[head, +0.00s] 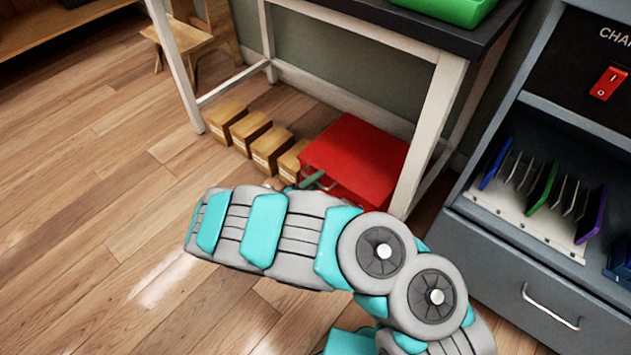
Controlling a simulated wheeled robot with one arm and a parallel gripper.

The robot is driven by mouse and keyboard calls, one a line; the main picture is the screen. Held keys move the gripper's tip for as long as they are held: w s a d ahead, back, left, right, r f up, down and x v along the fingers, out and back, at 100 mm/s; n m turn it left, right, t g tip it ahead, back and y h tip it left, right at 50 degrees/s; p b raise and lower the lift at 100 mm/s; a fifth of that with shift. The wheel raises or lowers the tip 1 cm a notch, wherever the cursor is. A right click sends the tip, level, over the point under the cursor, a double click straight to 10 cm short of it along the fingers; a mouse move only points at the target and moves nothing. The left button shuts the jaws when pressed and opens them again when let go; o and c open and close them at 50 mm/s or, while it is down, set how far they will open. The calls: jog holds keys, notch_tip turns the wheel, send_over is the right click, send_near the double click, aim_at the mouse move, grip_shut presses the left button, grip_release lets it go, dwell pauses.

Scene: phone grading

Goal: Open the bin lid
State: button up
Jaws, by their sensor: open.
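A red bin (355,155) stands on the floor under the dark-topped table, and its flat red lid looks shut. A thin grey handle-like bar shows at the bin's front left. My gripper (300,183) is mostly hidden behind my grey and teal arm. What looks like a green fingertip shows just above the arm, close to the bin's front left side. I cannot tell whether it touches the bin. The lower front of the bin is hidden by my arm.
Several brown cardboard boxes (250,128) stand in a row left of the bin. White table legs (428,135) stand on either side. A grey cabinet (560,290) with slotted phones is at the right. The wooden floor at left is clear.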

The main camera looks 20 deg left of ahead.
grip_shut()
dwell(1.3)
